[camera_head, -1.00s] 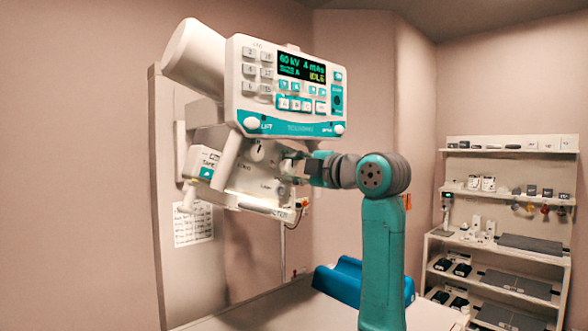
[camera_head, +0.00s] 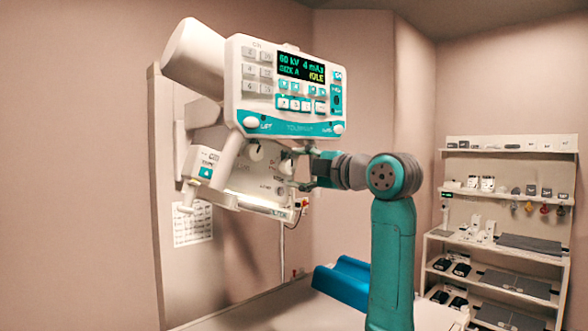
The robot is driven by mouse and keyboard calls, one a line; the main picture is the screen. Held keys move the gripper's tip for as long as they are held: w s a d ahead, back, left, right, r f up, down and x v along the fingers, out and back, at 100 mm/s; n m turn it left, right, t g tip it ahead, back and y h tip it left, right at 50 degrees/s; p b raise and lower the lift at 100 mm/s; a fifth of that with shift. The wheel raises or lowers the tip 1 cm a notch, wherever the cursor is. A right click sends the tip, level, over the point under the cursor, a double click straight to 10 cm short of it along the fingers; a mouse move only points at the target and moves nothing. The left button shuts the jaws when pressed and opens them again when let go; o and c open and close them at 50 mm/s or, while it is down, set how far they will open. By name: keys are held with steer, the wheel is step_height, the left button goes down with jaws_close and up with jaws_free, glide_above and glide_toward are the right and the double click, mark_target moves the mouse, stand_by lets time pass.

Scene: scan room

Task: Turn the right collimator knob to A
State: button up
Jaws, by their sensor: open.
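The collimator housing (camera_head: 240,176) hangs under the control panel, its front face turned toward my arm. A round pale knob (camera_head: 256,152) sits on the left of that face. The right collimator knob (camera_head: 285,156) is farther right, close to my gripper, and shows only in part; its pointer setting is too small to read. My gripper (camera_head: 299,168) is open, with one finger above the other, just right of the right knob. I cannot tell whether the fingers touch it. The panel display (camera_head: 301,67) reads 60 kV, 4 mAs, SIZE A, IDLE.
The control panel (camera_head: 284,88) overhangs the collimator closely. A blue cradle (camera_head: 343,281) lies on the pale table below. Shelves (camera_head: 497,240) with small items stand far right.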

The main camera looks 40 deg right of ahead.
steer(key=s, duration=1)
steer(key=shift+d, duration=0.15)
